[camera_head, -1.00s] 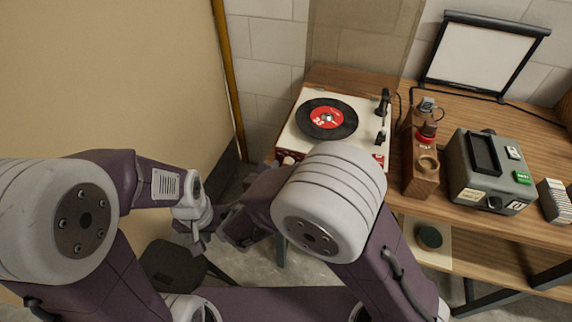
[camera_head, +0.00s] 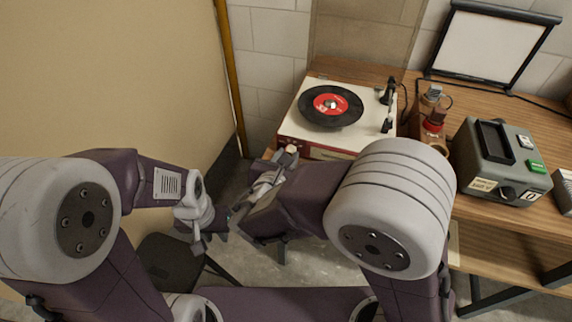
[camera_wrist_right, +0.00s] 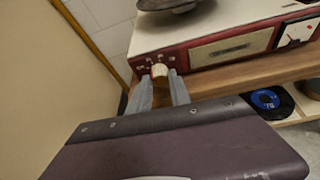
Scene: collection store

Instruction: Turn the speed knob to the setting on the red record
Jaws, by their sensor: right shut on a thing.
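The record player (camera_head: 310,135) has a cream top and a dark red front and stands at the table's left end. A black record with a red label (camera_head: 332,104) lies on it; the label's print is too small to read. In the right wrist view a small cream knob (camera_wrist_right: 159,70) sits at the left of the player's red front. My right gripper (camera_wrist_right: 161,77) is shut on this knob, one finger on each side. It also shows in the head view (camera_head: 282,161). My left gripper (camera_head: 205,232) is low at left, away from the player; its jaws are unclear.
A grey device with a green button (camera_head: 500,165) stands to the right on the table. A blue-labelled record (camera_wrist_right: 267,101) lies on the lower shelf. A white-faced panel (camera_wrist_right: 297,33) is on the player's front. A tan wall (camera_head: 130,80) closes off the left.

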